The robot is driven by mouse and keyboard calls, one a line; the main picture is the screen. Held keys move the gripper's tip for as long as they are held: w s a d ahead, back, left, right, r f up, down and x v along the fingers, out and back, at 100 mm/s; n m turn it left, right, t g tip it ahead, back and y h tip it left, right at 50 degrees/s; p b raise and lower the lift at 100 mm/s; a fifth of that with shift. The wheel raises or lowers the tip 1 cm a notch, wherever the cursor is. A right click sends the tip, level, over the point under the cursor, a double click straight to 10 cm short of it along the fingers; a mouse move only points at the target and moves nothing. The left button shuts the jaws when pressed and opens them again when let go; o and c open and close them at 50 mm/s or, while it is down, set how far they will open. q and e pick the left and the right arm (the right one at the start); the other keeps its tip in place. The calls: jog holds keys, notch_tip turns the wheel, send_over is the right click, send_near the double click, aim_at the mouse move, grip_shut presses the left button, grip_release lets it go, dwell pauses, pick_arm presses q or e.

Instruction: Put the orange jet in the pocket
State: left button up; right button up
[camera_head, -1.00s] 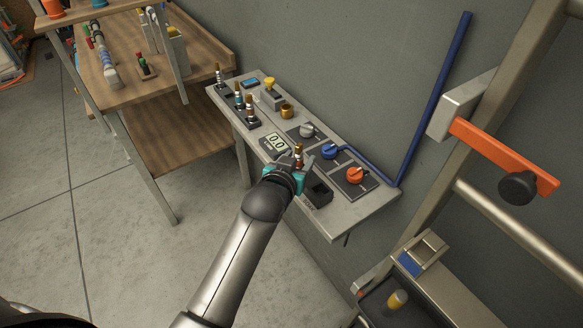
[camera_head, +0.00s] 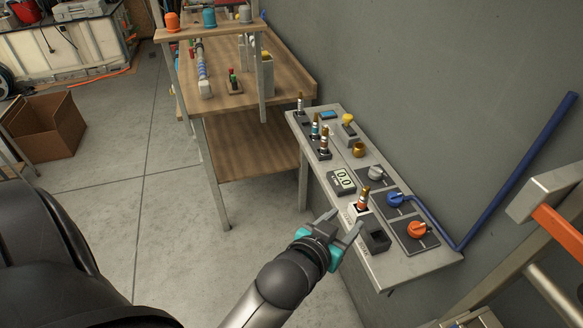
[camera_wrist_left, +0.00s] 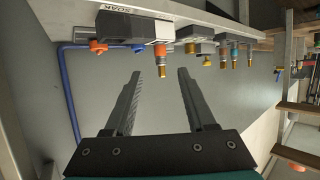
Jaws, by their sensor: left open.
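A jet with an orange-red band and brass tip (camera_head: 363,199) stands upright in a holder on the grey wall shelf, beside the digital display. It also shows in the left wrist view (camera_wrist_left: 160,50), which is upside down. A dark open-topped box (camera_head: 376,236), perhaps the pocket, sits near the shelf's front end. My left gripper (camera_head: 348,222) is open and empty at the shelf's front edge, just short of the jet and box and apart from both. Its two fingers (camera_wrist_left: 172,76) point toward the jet in the wrist view. My right gripper is not seen.
Several more jets (camera_head: 324,146) stand at the shelf's far end. Blue (camera_head: 396,199) and orange (camera_head: 418,229) knobs line the wall side, with a blue pipe (camera_head: 520,170) rising there.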

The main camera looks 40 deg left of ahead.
pick_arm(q)
jog(key=s+d+f+m+g, duration=0.1)
jog(key=s+f+g, duration=0.35)
jog(key=f, duration=0.95)
jog(key=s+d+f+m+g, duration=0.15)
jog(key=s+f, duration=0.55)
jog(key=f, duration=0.7)
jog(key=s+a+f+g, duration=0.3)
jog(key=s+f, duration=0.4)
jog(key=s, duration=0.5)
jog(key=s+a+f+g, duration=0.3)
jog(key=s+f, duration=0.4)
jog(key=s, duration=0.5)
jog(key=shift+s+a+f+g, duration=0.25)
jog(key=shift+a+f+g, duration=0.05)
jog(key=shift+a+f, duration=0.1)
